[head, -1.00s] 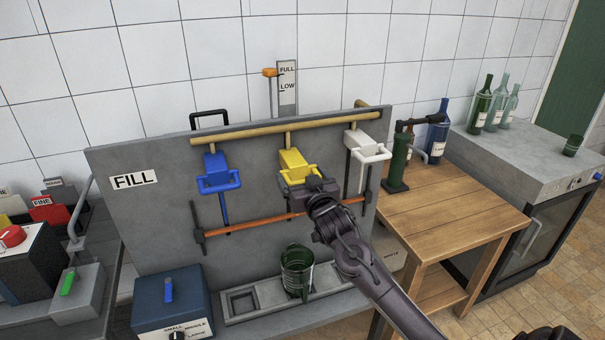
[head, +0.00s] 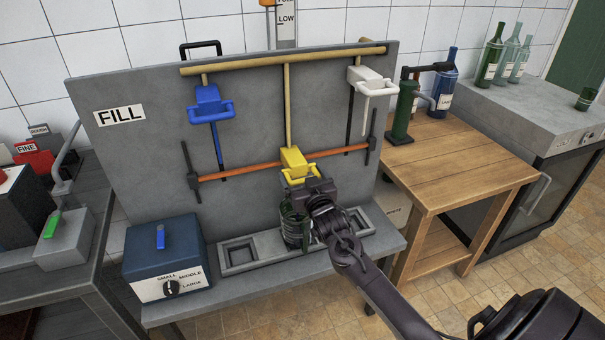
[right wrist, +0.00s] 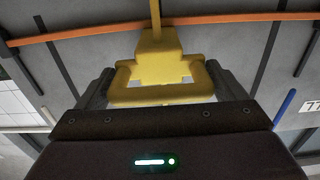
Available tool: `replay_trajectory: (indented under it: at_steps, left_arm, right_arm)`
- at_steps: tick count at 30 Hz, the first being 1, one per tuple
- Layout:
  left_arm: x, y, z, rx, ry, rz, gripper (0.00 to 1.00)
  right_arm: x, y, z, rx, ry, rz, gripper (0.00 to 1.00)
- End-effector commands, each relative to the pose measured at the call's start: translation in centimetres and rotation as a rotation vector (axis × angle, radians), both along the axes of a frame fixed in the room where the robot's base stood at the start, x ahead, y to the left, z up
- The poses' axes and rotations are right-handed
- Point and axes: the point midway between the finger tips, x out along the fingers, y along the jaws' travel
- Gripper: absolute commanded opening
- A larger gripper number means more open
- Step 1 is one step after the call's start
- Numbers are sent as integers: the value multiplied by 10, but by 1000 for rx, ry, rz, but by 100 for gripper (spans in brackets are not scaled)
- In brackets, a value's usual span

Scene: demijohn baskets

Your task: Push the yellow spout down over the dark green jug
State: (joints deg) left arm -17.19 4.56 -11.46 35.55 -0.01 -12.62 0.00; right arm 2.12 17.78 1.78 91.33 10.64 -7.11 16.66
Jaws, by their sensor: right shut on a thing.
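The yellow spout (head: 293,160) hangs low on its long hose in front of the grey panel, just below the orange bar's level. It also shows in the right wrist view (right wrist: 158,50), with its loop handle between my fingers. My right gripper (head: 308,188) is shut on that handle. The dark green jug (head: 291,228) stands in the grey tray (head: 262,262) directly below the spout. My gripper and wrist hide the jug's right side and part of its mouth, so I cannot tell whether the spout touches it. My left gripper is not in view.
The blue spout (head: 208,103) and white spout (head: 366,80) hang higher at either side. An orange bar (head: 245,170) crosses the panel (head: 140,160). A blue box with a dial (head: 165,255) stands left of the tray. A wooden table (head: 455,165) stands to the right.

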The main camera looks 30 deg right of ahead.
Motion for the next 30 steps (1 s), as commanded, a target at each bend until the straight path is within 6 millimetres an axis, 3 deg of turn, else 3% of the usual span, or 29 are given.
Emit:
replay_trajectory:
  at_steps: [8,9,11,20,30]
  left_arm:
    - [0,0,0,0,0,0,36]
    - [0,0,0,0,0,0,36]
    - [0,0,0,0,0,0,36]
    - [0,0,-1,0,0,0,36]
    - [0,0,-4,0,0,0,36]
  right_arm:
    - [-1,1,-8,4,15,2,50]
    - [-1,1,-8,3,16,2,93]
    - [-1,1,-8,3,16,1,100]
    - [-5,2,-6,1,10,1,100]
    - [-56,14,-7,2,12,1,100]
